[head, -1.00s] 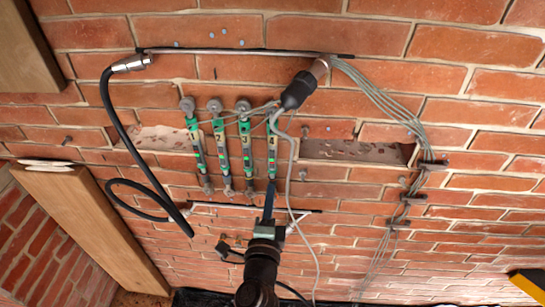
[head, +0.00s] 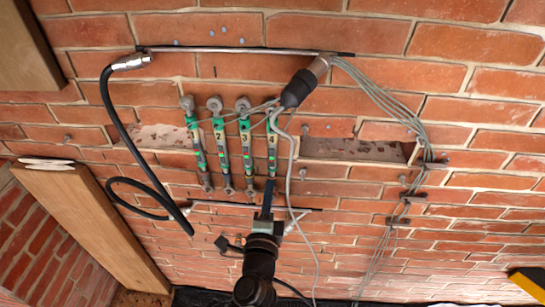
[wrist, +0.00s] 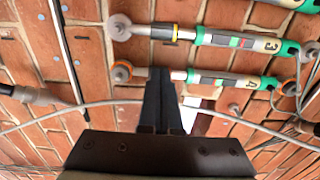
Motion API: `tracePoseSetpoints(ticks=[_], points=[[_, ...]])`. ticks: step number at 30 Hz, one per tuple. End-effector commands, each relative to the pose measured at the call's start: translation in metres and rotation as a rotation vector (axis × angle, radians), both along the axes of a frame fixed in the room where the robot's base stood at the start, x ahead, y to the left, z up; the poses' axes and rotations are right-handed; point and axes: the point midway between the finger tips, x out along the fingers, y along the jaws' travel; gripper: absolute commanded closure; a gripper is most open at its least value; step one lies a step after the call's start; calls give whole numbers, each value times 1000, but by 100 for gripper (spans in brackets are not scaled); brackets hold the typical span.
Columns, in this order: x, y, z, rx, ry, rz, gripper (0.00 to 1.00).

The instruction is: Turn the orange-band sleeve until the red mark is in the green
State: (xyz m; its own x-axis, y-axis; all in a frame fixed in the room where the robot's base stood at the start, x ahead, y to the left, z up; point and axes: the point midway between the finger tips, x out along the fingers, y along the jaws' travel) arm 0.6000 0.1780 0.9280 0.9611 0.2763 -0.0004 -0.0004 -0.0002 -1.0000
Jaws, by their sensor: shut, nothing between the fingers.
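Several numbered rods with green end pieces are fixed to the brick wall. The rod marked 4 (head: 272,145) is the rightmost; it also shows in the wrist view (wrist: 238,82), with orange rings at its ends. Red and green show in the small windows, but the red mark's exact place is too small to tell. My gripper (wrist: 160,72) is shut and empty, its fingertips at the left part of rod 4. They hide part of that rod; I cannot tell whether they touch it.
A thin grey cable (wrist: 225,117) crosses close by my fingers. A black connector (head: 297,90) with grey wires hangs just right of rod 4. A black hose (head: 125,135) loops at the left. Open wall recesses (head: 350,149) lie on both sides of the rods.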

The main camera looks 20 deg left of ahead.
Motion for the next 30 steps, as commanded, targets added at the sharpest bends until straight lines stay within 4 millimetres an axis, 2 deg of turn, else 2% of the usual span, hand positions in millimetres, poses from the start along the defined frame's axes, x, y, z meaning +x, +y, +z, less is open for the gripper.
tracePoseSetpoints(ticks=[30], points=[[4,-11,0,0,0,0,100]])
